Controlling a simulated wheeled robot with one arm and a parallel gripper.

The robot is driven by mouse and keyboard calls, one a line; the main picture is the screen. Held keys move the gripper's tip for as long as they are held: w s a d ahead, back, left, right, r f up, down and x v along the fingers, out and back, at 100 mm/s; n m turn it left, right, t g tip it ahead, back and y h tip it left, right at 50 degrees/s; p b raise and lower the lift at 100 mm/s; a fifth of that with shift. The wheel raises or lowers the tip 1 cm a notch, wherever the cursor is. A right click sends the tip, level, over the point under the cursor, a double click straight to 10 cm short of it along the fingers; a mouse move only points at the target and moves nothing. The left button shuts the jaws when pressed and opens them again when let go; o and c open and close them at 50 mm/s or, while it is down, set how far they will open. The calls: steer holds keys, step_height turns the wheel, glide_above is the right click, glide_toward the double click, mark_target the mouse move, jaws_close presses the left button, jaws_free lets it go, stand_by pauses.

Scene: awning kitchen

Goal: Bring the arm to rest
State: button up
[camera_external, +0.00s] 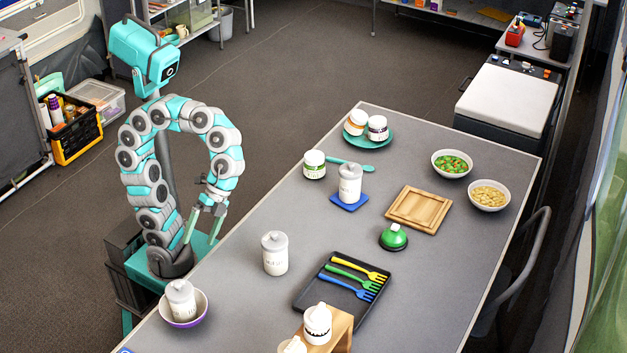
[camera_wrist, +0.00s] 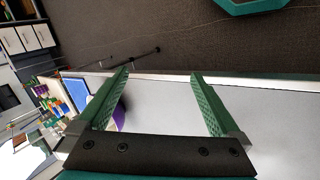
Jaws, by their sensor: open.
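My gripper (camera_external: 202,232) hangs from my arched arm at the table's left edge, fingers pointing down. In the wrist view my gripper (camera_wrist: 160,76) shows two green fingers spread apart with nothing between them. The grey table (camera_external: 235,307) lies to its right. No thing touches the fingers as far as I can see.
A white jar (camera_external: 181,291) stands in a purple-white bowl (camera_external: 184,323) at the near left. Another white jar (camera_external: 274,254) stands on the table near my arm. A black tray (camera_external: 312,297) holds colored forks.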

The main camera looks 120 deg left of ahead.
steer(key=s+a+f+n+y+b, duration=0.1)
steer(key=s+a+f+n+y, duration=0.1)
steer(key=f, duration=0.7)
steer(key=s+a+f+n+y+b, duration=0.1)
steer(key=s+a+f+y, duration=0.3)
steer(key=s+a+f, duration=0.2)
step_height(320, 180, down, 4)
steer(key=shift+s+r+n+y+b, duration=0.25)
steer(key=shift+s+n+y+b, duration=0.15)
steer(key=shift+s, duration=0.65)
